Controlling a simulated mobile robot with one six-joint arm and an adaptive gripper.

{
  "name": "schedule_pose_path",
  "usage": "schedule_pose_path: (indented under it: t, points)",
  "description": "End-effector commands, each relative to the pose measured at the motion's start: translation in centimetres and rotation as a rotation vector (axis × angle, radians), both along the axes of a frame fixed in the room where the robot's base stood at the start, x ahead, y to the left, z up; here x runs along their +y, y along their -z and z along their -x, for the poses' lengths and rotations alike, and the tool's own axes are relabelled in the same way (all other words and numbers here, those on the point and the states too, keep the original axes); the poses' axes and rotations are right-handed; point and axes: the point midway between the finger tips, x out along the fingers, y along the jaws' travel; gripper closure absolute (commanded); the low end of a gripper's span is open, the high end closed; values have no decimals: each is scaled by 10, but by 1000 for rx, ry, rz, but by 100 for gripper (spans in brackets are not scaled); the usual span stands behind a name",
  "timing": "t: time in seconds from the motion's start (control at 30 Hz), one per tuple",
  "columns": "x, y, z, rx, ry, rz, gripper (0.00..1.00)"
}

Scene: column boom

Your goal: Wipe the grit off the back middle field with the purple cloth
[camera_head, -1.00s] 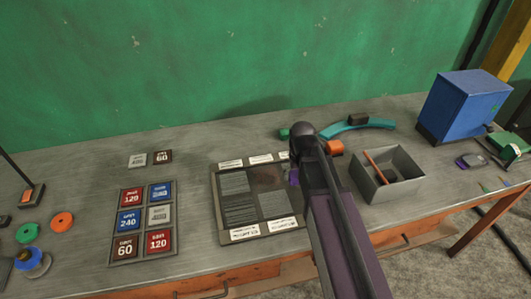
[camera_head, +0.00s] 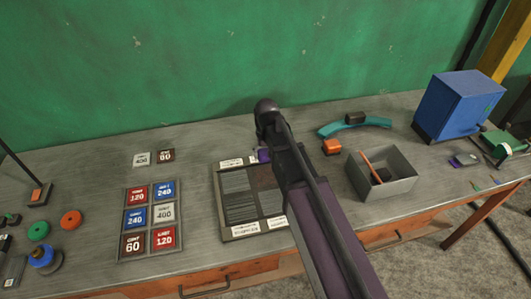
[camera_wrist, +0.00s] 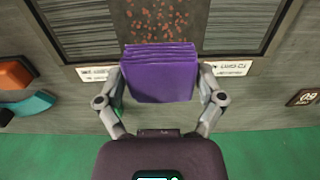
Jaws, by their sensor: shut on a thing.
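The purple cloth (camera_wrist: 160,72) is a folded pad between the two fingers of my gripper (camera_wrist: 160,95), which is shut on it. The cloth also shows as a small purple patch in the head view (camera_head: 264,156). The back middle field (camera_wrist: 136,22) is dark brown with scattered orange-brown grit. The cloth covers its back edge in the wrist view; I cannot tell whether it touches the board. The framed board (camera_head: 217,205) has grey fields on both sides of the gritty one. My arm hides the board's right part in the head view.
A grey open box (camera_head: 397,188) with an orange-handled tool stands right of the board. An orange block (camera_head: 332,147) and a teal curved piece (camera_head: 355,126) lie behind it. A rack of grit tiles (camera_head: 150,218) lies left. The green wall is close behind.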

Motion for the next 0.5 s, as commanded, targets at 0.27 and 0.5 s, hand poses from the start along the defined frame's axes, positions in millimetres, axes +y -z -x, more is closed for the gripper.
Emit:
schedule_pose_path:
  t: [0.27, 0.5]
  points:
    - [0, 7, 0, 0, -1, 0, 60]
    - [0, 24, 0, 0, -1, 0, 60]
